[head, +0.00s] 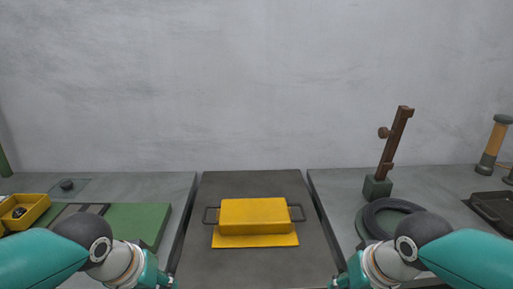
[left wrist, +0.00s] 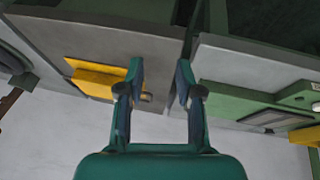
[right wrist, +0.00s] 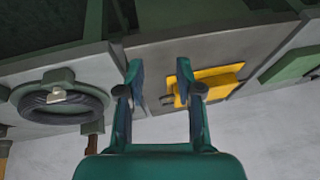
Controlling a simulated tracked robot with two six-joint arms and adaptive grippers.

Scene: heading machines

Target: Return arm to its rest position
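My left arm comes in from the lower left of the head view. Its gripper (head: 167,283) shows only partly at the bottom edge there. In the left wrist view the left gripper (left wrist: 158,85) has its two fingers apart with nothing between them. My right arm comes in from the lower right, and its gripper (head: 340,282) is partly cut off at the bottom edge. In the right wrist view the right gripper (right wrist: 158,80) is also open and empty. Both grippers are apart from the yellow block (head: 255,214) with dark side handles, which sits on a yellow plate (head: 255,240).
A black ring (head: 394,215) lies on the right table, beside a brown post (head: 396,145) on a dark green base. Farther right are a dark tray (head: 492,208) and an orange-and-grey cylinder (head: 495,143). A yellow bin (head: 25,208) and green board (head: 137,222) are at left.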

